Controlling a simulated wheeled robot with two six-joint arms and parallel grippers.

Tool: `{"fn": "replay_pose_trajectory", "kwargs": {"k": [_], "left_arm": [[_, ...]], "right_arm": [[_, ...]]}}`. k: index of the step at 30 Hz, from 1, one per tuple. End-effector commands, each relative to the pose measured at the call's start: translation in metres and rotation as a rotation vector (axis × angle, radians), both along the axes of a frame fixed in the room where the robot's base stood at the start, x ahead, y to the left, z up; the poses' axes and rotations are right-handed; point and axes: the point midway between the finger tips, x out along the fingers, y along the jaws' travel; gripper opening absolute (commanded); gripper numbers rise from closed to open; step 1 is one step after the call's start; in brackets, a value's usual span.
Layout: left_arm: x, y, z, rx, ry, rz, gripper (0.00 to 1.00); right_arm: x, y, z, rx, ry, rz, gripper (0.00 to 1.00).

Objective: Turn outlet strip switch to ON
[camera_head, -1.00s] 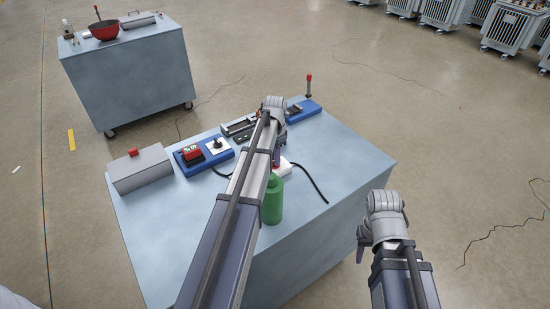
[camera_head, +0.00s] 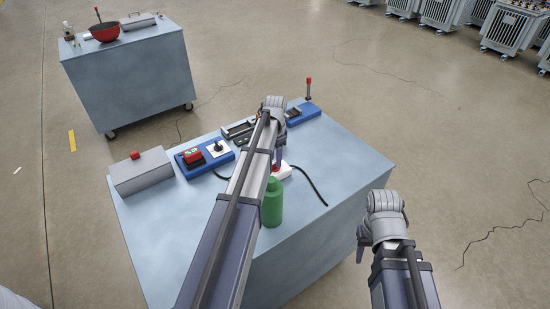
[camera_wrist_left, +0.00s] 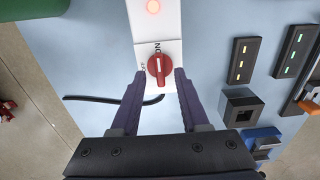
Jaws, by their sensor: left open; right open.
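The white outlet strip (camera_wrist_left: 150,25) runs toward the top in the left wrist view, with a glowing red light at its upper end. Its red rotary switch (camera_wrist_left: 159,68) has a white line lying roughly along the strip, with lettering beside it. My left gripper (camera_wrist_left: 159,75) is open, with one fingertip on each side of the switch; contact cannot be told. In the head view the strip (camera_head: 285,171) is partly hidden by my left arm, and the left gripper (camera_head: 277,163) points down at it. My right gripper (camera_head: 361,247) is open and empty, beside the table's right edge.
A green bottle (camera_head: 272,203) stands close in front of the strip. A black cable (camera_head: 312,188) trails right. The front right tabletop (camera_head: 335,155) is mostly clear.

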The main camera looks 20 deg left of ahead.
Motion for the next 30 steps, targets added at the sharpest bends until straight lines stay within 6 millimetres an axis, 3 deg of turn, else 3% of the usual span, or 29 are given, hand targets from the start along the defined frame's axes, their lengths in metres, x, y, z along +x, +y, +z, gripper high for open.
{"fn": "replay_pose_trajectory", "kwargs": {"k": [1,12,30], "left_arm": [[0.0,0.0,0.012,0.0,0.0,0.0,0.45],[0.0,0.0,0.059,0.0,0.0,0.0,0.45],[0.0,-0.001,0.061,0.0,0.0,-0.001,0.45]], "right_arm": [[0.0,0.0,0.012,0.0,0.0,0.0,0.45],[0.0,0.0,0.058,0.0,0.0,0.002,0.45],[0.0,0.0,0.061,0.0,0.0,0.002,0.45]]}}
